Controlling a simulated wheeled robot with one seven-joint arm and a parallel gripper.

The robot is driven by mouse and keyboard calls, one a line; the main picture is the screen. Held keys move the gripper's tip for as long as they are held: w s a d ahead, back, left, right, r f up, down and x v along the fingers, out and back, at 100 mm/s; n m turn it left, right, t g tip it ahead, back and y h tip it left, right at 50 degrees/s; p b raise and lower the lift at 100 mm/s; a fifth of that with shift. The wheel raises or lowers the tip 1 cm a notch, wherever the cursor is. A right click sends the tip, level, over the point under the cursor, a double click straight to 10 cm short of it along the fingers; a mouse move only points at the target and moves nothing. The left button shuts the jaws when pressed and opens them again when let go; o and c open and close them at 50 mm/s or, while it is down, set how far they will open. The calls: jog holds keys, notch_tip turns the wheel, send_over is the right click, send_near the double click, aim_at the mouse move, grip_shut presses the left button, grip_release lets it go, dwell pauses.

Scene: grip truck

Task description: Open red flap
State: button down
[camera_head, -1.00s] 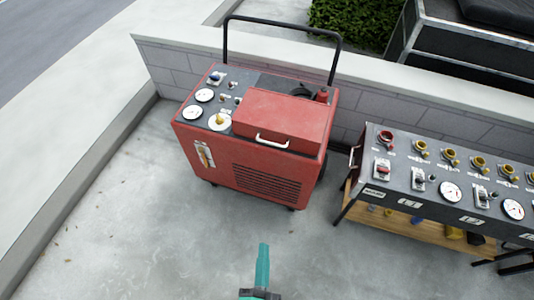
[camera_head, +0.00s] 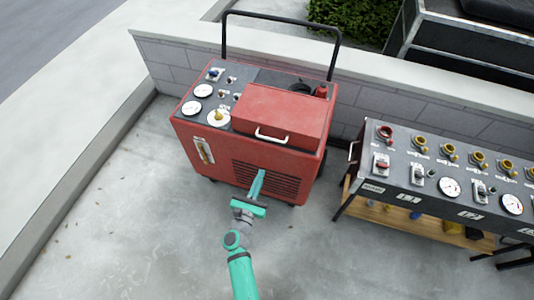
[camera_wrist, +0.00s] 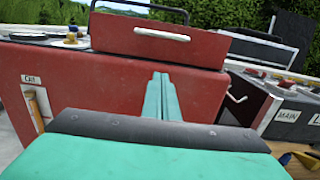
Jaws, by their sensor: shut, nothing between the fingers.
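The red flap (camera_head: 281,117) is a raised box-like lid on top of the red machine (camera_head: 216,165), and it is down. It has a white bar handle (camera_head: 271,137) on its front edge. The flap (camera_wrist: 160,38) and its handle (camera_wrist: 162,34) also show in the wrist view, above my fingertips. My gripper (camera_head: 257,178) is teal, with its fingers together and nothing between them. It is in front of the machine's vent slats, below the handle and apart from it. In the wrist view the shut fingers (camera_wrist: 160,95) point toward the machine's front.
A dark panel table (camera_head: 440,185) with gauges and valves stands at the right. A low block wall (camera_head: 165,68) runs behind the machine. The machine's black push bar (camera_head: 282,21) rises at its back. The concrete floor (camera_head: 130,230) at the left is clear.

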jog(key=shift+w+d+r, duration=0.55)
jog(key=shift+w+r, duration=0.2)
jog(key=shift+w, duration=0.95)
jog(key=shift+w+d+r, duration=0.55)
jog(key=shift+w+r, duration=0.15)
jog(key=shift+w, duration=1)
jog(key=shift+w+d+r, duration=0.55)
jog(key=shift+w+r, duration=0.2)
jog(key=shift+w, duration=0.95)
